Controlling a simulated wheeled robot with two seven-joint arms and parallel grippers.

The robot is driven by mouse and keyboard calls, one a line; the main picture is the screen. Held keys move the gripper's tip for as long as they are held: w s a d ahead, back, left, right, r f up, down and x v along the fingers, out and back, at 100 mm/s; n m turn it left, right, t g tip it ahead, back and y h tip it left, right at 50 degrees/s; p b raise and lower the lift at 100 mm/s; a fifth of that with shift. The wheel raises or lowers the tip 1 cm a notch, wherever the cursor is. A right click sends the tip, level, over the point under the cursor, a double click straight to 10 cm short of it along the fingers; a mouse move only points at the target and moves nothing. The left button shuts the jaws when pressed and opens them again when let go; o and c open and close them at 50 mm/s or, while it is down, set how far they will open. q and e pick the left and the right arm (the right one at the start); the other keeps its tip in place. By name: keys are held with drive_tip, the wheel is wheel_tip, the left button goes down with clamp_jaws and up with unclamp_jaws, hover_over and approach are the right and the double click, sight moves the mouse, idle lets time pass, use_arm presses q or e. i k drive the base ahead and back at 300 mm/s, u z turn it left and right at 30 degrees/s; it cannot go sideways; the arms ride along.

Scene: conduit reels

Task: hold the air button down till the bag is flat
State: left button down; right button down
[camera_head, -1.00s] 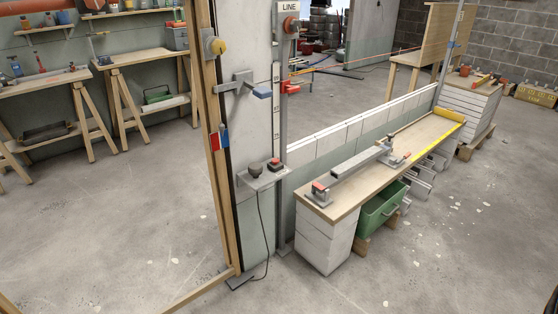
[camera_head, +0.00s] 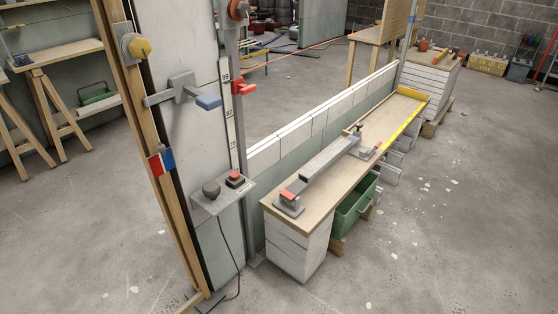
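A red button on a dark square base (camera_head: 235,179) sits on a small grey metal shelf (camera_head: 222,203) fixed low on the pale upright panel. A dark grey rounded knob (camera_head: 211,188) stands beside it on the left, and a black cable hangs from the shelf to the floor. No label shows which of these is the air button. I cannot make out a bag for certain; a dark narrow gap runs between the wooden post (camera_head: 137,115) and the panel (camera_head: 188,50). Neither of my grippers is in view.
A grey lever with a blue end (camera_head: 207,102) and a red clamp (camera_head: 243,88) stick out above the shelf. A plank bench (camera_head: 375,130) on white blocks with a green crate (camera_head: 355,208) stands to the right. The floor in front is clear.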

sight(235, 176)
drive_tip(key=u, duration=0.2)
drive_tip(key=i, duration=1.15)
drive_tip(key=u, duration=0.8)
